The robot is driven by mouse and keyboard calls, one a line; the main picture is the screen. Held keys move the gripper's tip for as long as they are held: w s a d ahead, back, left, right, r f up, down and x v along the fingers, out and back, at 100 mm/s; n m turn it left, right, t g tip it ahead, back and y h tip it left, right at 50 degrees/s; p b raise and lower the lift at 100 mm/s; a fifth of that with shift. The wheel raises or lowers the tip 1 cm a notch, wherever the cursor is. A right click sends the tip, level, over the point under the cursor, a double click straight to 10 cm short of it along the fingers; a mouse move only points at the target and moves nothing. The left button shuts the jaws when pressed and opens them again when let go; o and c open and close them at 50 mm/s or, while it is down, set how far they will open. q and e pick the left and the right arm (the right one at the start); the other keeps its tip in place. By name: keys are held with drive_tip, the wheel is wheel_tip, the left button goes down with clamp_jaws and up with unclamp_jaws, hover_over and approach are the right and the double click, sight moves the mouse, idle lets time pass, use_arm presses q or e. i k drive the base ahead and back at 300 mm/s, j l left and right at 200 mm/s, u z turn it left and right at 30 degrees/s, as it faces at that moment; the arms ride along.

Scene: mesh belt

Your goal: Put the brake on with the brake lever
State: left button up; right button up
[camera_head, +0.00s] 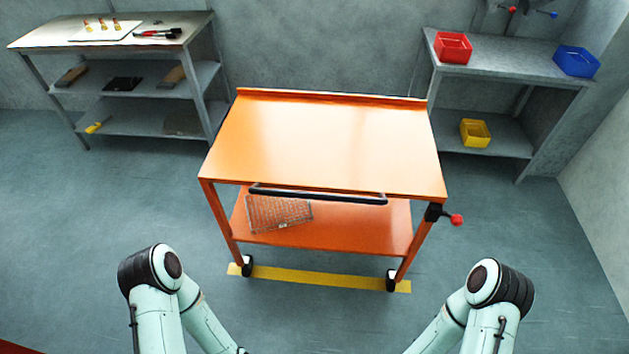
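The brake lever (455,219) has a red ball knob and sticks out to the right from a black mount on the cart's front right leg. The orange cart (335,142) stands in the middle, with a black push handle (318,195) along its front edge. My left and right arms show at the lower left and lower right, in front of the cart and apart from it. Both grippers are outside the view, below the bottom edge. My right arm is below the lever and does not touch it.
A mesh basket or panel (279,214) lies on the cart's lower shelf. A yellow floor strip (320,280) runs under the front wheels. A grey bench (60,37) stands back left, and another with red (453,47), blue (576,61) and yellow (475,133) bins back right. Floor beside the cart is clear.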

sight(456, 219)
drive_tip(key=z, duration=1.25)
